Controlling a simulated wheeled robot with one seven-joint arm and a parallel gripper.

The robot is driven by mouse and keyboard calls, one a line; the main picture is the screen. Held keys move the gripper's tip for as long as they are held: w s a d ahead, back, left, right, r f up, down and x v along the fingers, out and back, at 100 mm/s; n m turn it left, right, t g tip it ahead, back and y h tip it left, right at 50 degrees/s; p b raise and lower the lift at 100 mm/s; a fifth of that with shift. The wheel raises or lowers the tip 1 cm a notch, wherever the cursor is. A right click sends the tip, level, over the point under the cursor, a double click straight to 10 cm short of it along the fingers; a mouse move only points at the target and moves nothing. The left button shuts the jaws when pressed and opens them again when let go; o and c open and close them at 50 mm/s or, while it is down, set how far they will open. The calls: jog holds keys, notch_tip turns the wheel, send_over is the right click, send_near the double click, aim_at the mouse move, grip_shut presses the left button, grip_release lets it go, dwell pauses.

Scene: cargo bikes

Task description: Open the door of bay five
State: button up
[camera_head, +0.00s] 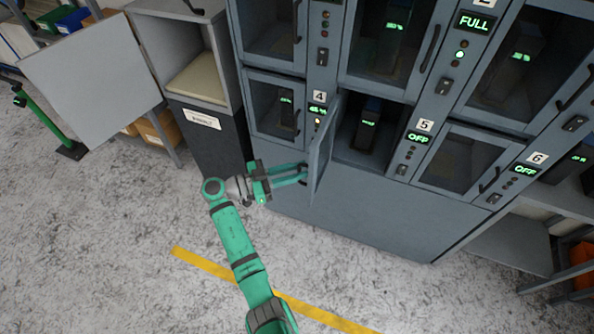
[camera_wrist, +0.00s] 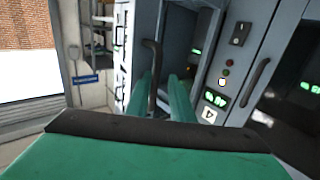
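The door of bay five (camera_head: 321,150) stands swung out from its hinge side at the left of the bay, seen nearly edge-on in the head view. The open bay (camera_head: 372,125) shows a dark unit inside with a green display. The label "5" (camera_head: 425,125) and a display reading OFF are to its right. My gripper (camera_head: 303,173) is at the outer face of this door. In the wrist view the black door handle (camera_wrist: 152,70) stands between my two green fingers (camera_wrist: 165,92), nearer the left one. The fingers are apart, with a gap beside the handle.
The closed door of bay four (camera_head: 275,108) is at left and the closed door of bay six (camera_head: 457,163) at right. The floor in front is clear, with a yellow line (camera_head: 205,264).

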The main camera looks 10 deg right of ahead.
jog(key=shift+a+r, duration=0.1)
jog(key=shift+r, duration=0.15)
jog(key=s+a, duration=0.1)
jog(key=a, duration=0.9)
jog(key=shift+a+f, duration=0.25)
jog(key=shift+a, duration=0.05)
